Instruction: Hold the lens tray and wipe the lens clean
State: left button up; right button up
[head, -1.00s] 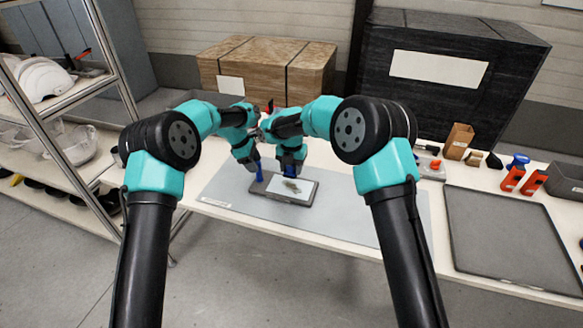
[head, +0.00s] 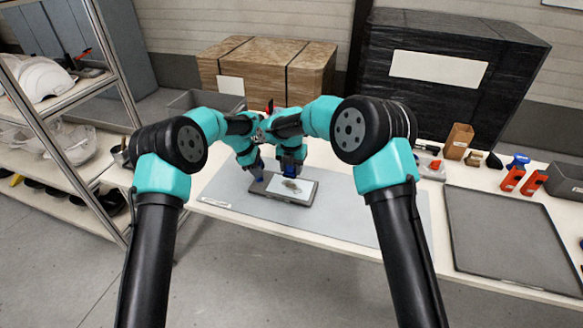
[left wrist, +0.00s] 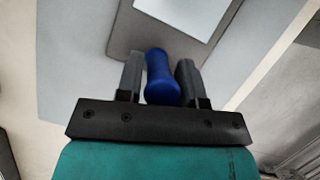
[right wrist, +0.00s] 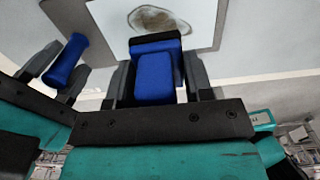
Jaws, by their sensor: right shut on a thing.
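The dark grey lens tray (head: 284,199) lies on the grey mat, with the pale rectangular lens (head: 302,189) on it. A brownish smudge marks the lens, also seen in the right wrist view (right wrist: 152,17). A blue handle (left wrist: 160,76) stands at the tray's left end. My left gripper (head: 257,178) is around this handle, one finger on each side, with narrow gaps showing; it looks open. I cannot tell whether the block touches the lens.
The grey mat (head: 380,225) is clear around the tray. A grey bin (head: 205,100) stands behind my left arm. Shelving is at left.

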aim_at(291, 187)
pick_arm(q)
grip_shut()
pick_arm(e)
jog(key=shift+f, duration=2)
jog(key=shift+a, duration=0.1)
